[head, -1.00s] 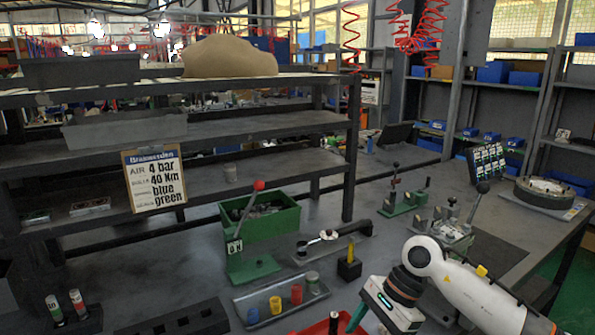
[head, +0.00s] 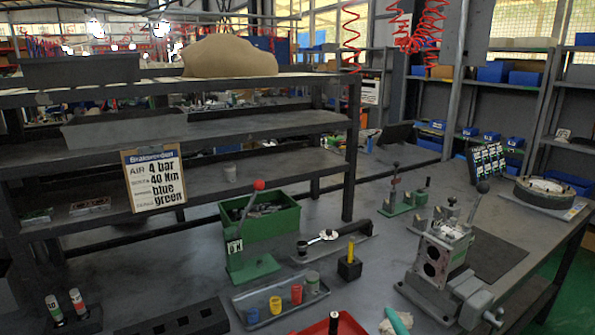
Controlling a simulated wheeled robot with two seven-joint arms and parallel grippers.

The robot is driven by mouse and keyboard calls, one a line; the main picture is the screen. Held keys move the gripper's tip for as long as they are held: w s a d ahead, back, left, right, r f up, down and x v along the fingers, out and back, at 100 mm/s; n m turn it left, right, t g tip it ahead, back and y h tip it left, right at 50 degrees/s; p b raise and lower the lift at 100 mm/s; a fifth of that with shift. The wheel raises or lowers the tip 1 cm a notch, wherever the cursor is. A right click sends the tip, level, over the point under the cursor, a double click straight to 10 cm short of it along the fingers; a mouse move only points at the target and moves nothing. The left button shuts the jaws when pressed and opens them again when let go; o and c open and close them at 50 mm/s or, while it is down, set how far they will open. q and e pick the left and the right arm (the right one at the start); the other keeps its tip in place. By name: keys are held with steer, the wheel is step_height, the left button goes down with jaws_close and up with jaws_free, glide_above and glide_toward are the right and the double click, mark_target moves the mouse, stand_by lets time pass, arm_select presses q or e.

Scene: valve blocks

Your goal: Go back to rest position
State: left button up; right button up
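A grey metal valve block (head: 434,262) with round bores sits in a clamp fixture (head: 470,297) at the right of the bench. Neither of my grippers shows in the head view. A pale and teal piece (head: 398,321) is cut off at the bottom edge; I cannot tell what it is. A red tray (head: 348,324) with a black upright cylinder (head: 333,322) is also partly cut off there.
A grey tray (head: 262,317) holds coloured cups. A green bin (head: 285,222), a green lever press (head: 250,268) and a torque wrench (head: 335,237) stand mid-bench. A clipboard (head: 154,180) hangs on the shelf rack. The bench around the fixture is free of my arms.

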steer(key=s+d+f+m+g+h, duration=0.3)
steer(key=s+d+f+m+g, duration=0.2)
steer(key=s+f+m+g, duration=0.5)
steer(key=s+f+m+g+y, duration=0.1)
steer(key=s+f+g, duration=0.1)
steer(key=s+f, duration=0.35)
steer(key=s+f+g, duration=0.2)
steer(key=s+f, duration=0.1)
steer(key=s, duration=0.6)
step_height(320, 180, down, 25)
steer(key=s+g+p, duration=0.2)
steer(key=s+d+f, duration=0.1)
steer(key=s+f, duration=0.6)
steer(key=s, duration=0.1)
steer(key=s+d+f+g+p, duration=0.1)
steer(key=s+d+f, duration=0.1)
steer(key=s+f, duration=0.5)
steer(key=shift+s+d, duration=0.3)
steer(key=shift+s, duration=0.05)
